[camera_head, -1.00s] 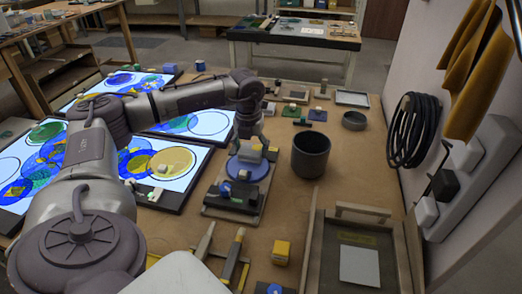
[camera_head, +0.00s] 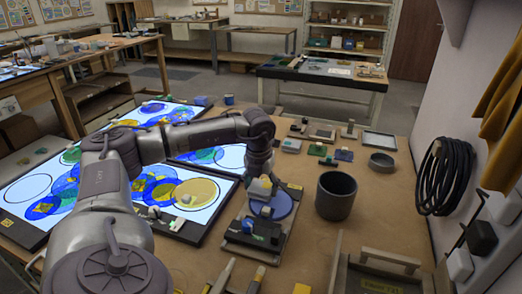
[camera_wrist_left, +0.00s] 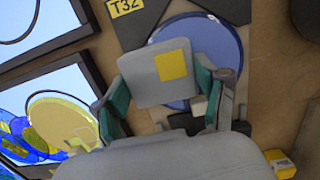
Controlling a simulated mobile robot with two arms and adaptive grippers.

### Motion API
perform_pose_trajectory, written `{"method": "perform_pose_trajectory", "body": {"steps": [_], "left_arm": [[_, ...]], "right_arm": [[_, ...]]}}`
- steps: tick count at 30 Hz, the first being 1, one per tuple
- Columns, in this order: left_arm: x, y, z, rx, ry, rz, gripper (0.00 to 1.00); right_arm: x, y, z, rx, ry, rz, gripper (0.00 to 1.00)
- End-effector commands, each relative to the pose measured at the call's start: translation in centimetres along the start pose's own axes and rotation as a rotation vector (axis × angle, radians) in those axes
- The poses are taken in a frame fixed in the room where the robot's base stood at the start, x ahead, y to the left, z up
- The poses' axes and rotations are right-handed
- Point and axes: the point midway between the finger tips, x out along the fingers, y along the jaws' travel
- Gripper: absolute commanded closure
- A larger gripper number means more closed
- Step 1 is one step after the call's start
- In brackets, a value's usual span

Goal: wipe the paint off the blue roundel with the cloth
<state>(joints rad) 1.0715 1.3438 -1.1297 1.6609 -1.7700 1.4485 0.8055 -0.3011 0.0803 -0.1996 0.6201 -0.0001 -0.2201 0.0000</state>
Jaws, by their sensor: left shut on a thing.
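My left gripper (camera_head: 263,181) points down over the roundel's far left part. It is shut on the cloth (camera_wrist_left: 152,82), a grey pad with a yellow square patch, between its green fingertips. The cloth is at the roundel's surface; I cannot tell whether it touches. No paint shows clearly on the visible blue surface; the part under the cloth is hidden. My right gripper is not in view.
The dark round pot (camera_head: 336,196) stands close right of the roundel. A dark block (camera_head: 252,233) sits in front of it. Lit panels with painted circles (camera_head: 198,192) lie to the left. A wooden tray (camera_head: 385,268) is at the front right, and a black hose coil (camera_head: 443,178) hangs on the wall.

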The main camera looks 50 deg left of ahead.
Motion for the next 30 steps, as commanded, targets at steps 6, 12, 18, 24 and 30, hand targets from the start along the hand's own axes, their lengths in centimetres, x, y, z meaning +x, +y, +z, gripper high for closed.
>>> {"method": "perform_pose_trajectory", "body": {"steps": [6,12,18,24,30], "left_arm": [[0.06,0.00,-0.05,0.001,0.001,0.001,0.56],[0.01,0.01,-0.03,0.001,0.000,0.000,0.56],[0.57,0.03,-0.14,0.001,0.002,0.001,0.56],[0.49,0.02,-0.09,0.000,0.000,0.001,0.56],[0.56,0.02,-0.10,0.000,0.001,0.001,0.56]], "right_arm": [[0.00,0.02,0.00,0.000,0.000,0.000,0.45],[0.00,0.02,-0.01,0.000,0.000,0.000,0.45],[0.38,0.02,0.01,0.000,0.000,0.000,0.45],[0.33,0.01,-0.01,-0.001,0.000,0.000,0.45],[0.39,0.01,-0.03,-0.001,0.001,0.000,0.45]]}}
